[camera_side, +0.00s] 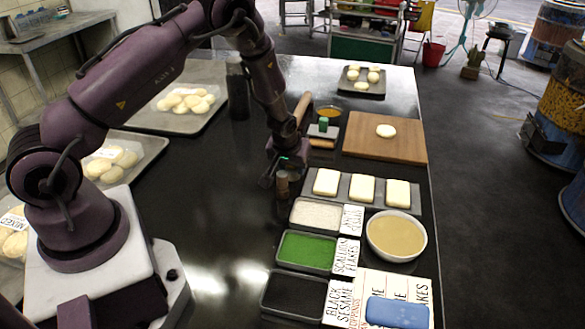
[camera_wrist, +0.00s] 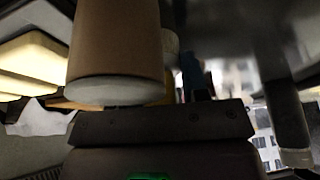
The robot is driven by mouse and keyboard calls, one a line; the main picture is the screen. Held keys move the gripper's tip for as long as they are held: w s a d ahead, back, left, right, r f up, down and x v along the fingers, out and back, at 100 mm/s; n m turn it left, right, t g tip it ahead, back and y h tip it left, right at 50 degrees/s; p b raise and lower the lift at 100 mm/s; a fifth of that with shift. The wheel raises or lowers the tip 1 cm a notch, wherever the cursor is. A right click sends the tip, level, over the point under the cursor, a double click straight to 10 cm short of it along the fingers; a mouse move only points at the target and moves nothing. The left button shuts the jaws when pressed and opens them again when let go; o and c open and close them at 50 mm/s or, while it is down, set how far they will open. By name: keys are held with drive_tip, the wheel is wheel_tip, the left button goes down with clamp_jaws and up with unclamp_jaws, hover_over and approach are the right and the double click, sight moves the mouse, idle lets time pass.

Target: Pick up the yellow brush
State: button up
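My gripper (camera_side: 283,172) is low over the dark table, left of the butter tray. A short brown upright piece (camera_side: 282,184) shows right at its fingers; it may be a brush handle. In the wrist view a thick brown cylinder with a pale end (camera_wrist: 115,50) fills the upper left, close to the camera, with a little yellow behind it. I cannot tell whether this is the yellow brush or whether it is gripped. No yellow brush is plainly identifiable in the side view.
A tray of butter blocks (camera_side: 361,188) is to the right, with topping trays (camera_side: 306,251) and a bowl (camera_side: 396,236) in front. A rolling pin (camera_side: 303,109), a green-topped tool (camera_side: 323,127) and a wooden board (camera_side: 385,148) lie behind. Table left of the topping trays is clear.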

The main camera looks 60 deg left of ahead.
drive_tip(key=shift+r, duration=0.1)
drive_tip(key=shift+r, duration=0.5)
drive_tip(key=r, duration=0.2)
drive_tip(key=shift+s+d+r, duration=0.1)
drive_tip(key=shift+s+r, duration=0.1)
drive_tip(key=shift+r, duration=0.2)
drive_tip(key=s+d+r, duration=0.1)
drive_tip(key=s+r, duration=0.2)
drive_tip(key=s, duration=0.1)
drive_tip(key=s+d+r, duration=0.1)
drive_tip(key=s+r, duration=0.2)
drive_tip(key=s, duration=0.1)
drive_tip(key=s+d+r, duration=0.2)
drive_tip(key=s+r, duration=0.1)
drive_tip(key=s, duration=0.2)
drive_tip(key=shift+d, duration=0.1)
